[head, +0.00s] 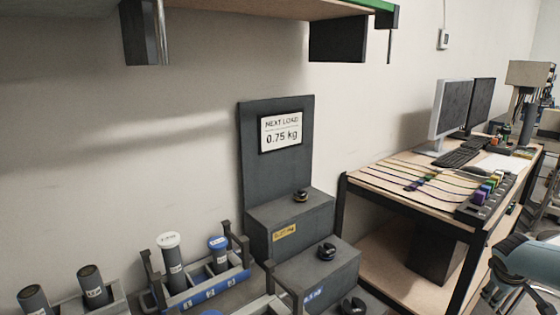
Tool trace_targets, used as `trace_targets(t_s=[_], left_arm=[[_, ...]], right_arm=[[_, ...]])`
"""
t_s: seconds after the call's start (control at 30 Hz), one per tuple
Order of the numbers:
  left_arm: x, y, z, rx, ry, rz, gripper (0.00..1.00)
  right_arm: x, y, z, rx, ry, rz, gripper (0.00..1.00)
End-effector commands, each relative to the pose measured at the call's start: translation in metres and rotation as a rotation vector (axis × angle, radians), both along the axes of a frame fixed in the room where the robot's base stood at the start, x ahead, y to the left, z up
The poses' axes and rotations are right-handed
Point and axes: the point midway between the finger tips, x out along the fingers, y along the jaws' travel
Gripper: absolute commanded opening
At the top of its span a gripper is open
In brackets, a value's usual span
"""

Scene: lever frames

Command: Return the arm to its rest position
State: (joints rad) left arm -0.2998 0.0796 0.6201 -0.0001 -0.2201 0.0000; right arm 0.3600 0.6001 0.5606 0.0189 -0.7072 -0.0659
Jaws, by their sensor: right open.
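My right arm (530,258) comes in at the lower right edge, pale with a dark joint. My right gripper (508,296) hangs below it, dark and open, partly cut off by the frame's bottom edge. Nothing shows between its fingers. It is in front of the right end of the wooden table (400,262), apart from it as far as I can tell. My left gripper is not in view.
A dark stepped stand (290,215) with a "NEXT LOAD 0.75 kg" sign (282,132) stands mid-picture. Racks with labelled cylinders (172,262) are at lower left. Monitors (450,108) and a keyboard (458,158) sit on the table. A shelf (230,10) overhangs above.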

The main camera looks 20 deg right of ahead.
Motion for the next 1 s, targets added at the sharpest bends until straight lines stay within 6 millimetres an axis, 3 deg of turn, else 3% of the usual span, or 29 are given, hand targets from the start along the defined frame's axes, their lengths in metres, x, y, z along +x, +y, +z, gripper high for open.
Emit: trace_targets(t_s=[0.03,0.2,0.33,0.53,0.57,0.77,1.0], left_arm=[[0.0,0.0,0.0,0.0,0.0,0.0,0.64],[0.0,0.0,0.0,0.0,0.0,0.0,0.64],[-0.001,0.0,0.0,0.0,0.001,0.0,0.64],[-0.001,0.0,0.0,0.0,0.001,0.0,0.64],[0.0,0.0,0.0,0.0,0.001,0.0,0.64],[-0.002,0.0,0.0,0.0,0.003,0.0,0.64],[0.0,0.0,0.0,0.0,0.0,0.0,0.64]], right_arm=[[-0.041,-0.001,-0.027,-0.013,0.035,0.028,0.76],[-0.155,0.0,-0.085,-0.033,0.1,0.128,0.76],[-0.23,0.004,-0.109,-0.031,0.137,0.191,0.76],[-0.329,0.014,-0.126,-0.008,0.185,0.269,0.76],[-0.321,0.034,-0.137,0.019,0.168,0.26,0.76],[-0.337,0.134,-0.189,0.155,0.152,0.226,0.76],[-0.351,0.279,-0.237,0.339,0.128,0.183,0.76]])
